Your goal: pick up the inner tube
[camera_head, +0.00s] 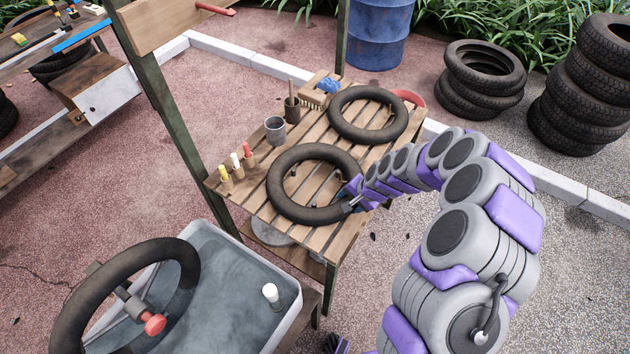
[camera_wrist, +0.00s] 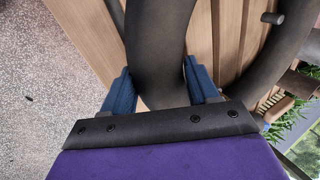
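A black inner tube (camera_head: 283,176) lies flat on the slatted wooden table (camera_head: 262,205), at its near end. My gripper (camera_head: 352,194) is at the right side of this tube. In the wrist view, the tube (camera_wrist: 160,45) passes between the two blue fingers of my gripper (camera_wrist: 160,82). The fingers sit close against its sides, and I cannot tell whether they press on it or leave a small gap. A second black ring (camera_head: 368,93) lies farther back on the same table.
A cup (camera_head: 275,130), a brush (camera_head: 312,98) and several coloured markers (camera_head: 236,161) stand on the table. A water tub (camera_head: 235,312) with another black ring (camera_head: 75,305) stands at lower left. Tyre stacks (camera_head: 482,75) and a blue drum (camera_head: 379,35) are behind.

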